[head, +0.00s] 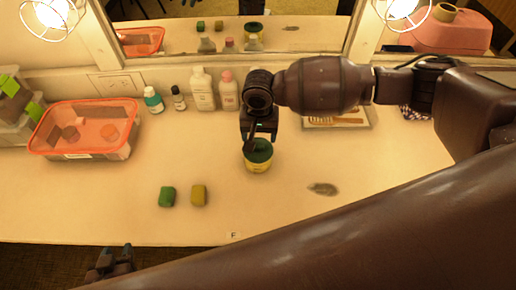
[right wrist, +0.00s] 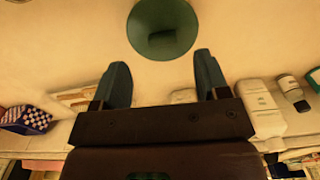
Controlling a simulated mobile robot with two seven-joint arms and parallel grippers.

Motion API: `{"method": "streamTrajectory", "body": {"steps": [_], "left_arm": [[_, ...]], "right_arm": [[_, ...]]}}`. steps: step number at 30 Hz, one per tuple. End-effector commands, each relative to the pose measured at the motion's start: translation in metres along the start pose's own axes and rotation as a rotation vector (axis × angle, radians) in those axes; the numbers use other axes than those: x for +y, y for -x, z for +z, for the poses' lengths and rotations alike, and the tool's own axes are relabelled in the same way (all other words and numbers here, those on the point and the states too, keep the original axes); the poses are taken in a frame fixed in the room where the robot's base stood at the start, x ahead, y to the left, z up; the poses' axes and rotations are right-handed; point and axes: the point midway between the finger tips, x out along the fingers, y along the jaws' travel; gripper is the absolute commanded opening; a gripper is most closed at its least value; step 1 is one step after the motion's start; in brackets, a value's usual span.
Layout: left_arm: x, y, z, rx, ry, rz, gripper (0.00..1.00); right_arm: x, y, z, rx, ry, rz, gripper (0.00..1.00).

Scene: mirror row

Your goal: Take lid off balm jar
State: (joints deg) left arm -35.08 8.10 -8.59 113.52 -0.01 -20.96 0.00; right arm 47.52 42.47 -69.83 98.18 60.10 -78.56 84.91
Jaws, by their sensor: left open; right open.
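The balm jar (head: 257,168) stands upright on the counter, a yellowish body with a dark green lid (head: 263,152) on top. In the right wrist view the round lid (right wrist: 162,30) lies just beyond the two fingertips, roughly centred between them, and it hides the jar body. My right gripper (head: 257,134) is over the jar, pointing down; it is open with nothing between its fingers (right wrist: 161,60). It partly covers the lid in the head view. My left gripper (head: 112,258) is open and empty, low at the left, off the counter's front edge.
A green block (head: 167,196) and a yellow block (head: 199,195) lie left of the jar. An orange-rimmed tub (head: 90,103) is at the left. Several bottles (head: 203,90) line the back below the mirror. A tray (head: 340,122) with a brush is at the back right.

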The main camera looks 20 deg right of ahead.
Motion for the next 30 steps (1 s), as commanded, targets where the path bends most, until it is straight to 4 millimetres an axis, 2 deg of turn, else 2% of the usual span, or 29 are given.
{"method": "streamTrajectory", "body": {"steps": [4, 13, 23, 30], "left_arm": [[0.0, -0.002, -0.004, 0.007, -0.001, 0.001, 0.43], [0.0, -0.002, -0.004, 0.009, -0.001, 0.001, 0.43], [0.0, -0.002, -0.004, 0.01, -0.002, 0.001, 0.43], [0.0, -0.002, -0.005, 0.01, -0.002, 0.001, 0.43]], "right_arm": [[-0.001, -0.01, 0.0, 0.0, 0.0, 0.002, 0.68], [-0.002, -0.048, -0.001, 0.0, 0.0, 0.002, 0.68], [-0.003, -0.053, -0.001, 0.001, 0.0, 0.0, 0.68], [-0.003, -0.053, -0.001, 0.001, 0.0, 0.0, 0.31]]}}
